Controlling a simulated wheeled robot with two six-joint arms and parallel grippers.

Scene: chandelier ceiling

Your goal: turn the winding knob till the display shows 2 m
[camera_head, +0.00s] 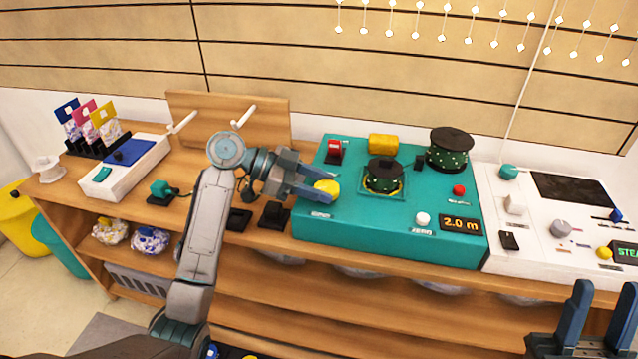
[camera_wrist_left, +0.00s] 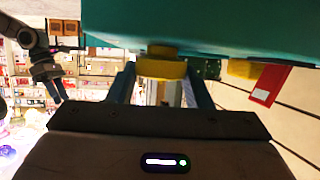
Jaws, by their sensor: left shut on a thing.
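The teal winding machine (camera_head: 350,233) stands on the wooden counter, and its display (camera_head: 460,224) reads 2.0 m. The yellow winding knob (camera_head: 328,185) is on the machine's left part. My left gripper (camera_head: 322,192) is shut on this knob, with blue fingers around it. In the left wrist view the yellow knob (camera_wrist_left: 162,68) sits between the two fingers, below the teal panel (camera_wrist_left: 200,22). My right gripper (camera_head: 600,318) is open and empty at the lower right, away from the machine.
A dark spool (camera_head: 383,174) with green windings sits on the machine, and a larger one (camera_head: 449,150) stands behind it. A red switch (camera_head: 334,149), white button (camera_head: 423,219) and red button (camera_head: 459,190) are nearby. A white control panel (camera_head: 520,255) adjoins on the right.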

